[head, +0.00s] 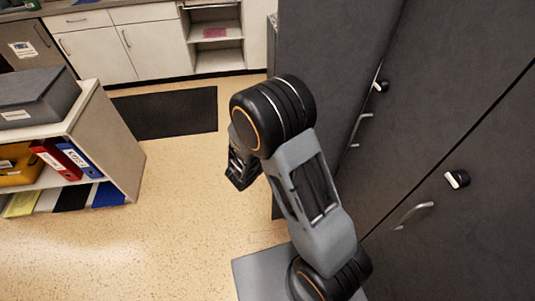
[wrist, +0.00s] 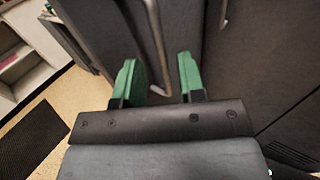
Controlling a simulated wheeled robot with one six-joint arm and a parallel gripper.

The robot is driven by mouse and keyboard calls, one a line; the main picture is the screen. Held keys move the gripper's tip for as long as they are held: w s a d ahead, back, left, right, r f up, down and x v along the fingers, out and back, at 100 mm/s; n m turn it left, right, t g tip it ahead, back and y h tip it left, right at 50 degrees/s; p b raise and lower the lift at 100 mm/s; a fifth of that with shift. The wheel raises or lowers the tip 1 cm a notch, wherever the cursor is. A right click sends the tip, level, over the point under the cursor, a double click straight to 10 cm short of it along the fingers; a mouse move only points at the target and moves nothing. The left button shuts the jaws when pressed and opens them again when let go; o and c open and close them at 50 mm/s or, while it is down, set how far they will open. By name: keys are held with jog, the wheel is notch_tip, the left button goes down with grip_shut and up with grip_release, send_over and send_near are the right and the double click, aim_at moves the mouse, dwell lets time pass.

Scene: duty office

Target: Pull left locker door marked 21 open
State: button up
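Dark grey locker doors fill the right of the head view. One door (head: 455,110) has a bar handle (head: 414,213) and a black-and-white knob (head: 457,179); further back are another handle (head: 362,126) and knob (head: 381,84). I can read no number 21. My gripper (head: 240,168) is partly hidden behind my arm in the head view. In the wrist view my gripper (wrist: 158,77) has its two green fingers apart. A metal bar handle (wrist: 155,50) runs down to between the fingertips in the picture; I see no clear contact with either finger.
A low shelf unit (head: 115,140) with binders and a dark box (head: 38,97) stands at the left. White cabinets (head: 95,45) are at the back, with a black mat (head: 165,112) before them. The speckled floor (head: 180,200) between shelf and lockers is clear.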

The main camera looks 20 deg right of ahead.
jog(key=v, duration=0.9)
dwell(0.3)
jog(key=s+d+f+m+g+y+p, duration=0.1)
jog(key=s+f+m+g+y, duration=0.1)
jog(key=s+m+g+y, duration=0.95)
notch_tip(320, 180, up, 15)
jog(key=w+d+m+t+y+p, duration=0.1)
jog(key=d+m+t+y+p, duration=0.1)
jog(key=m+t, duration=0.5)
jog(key=m+y+p, duration=0.1)
jog(key=m+y, duration=0.1)
jog(key=m, duration=0.3)
jog(key=shift+w, duration=0.2)
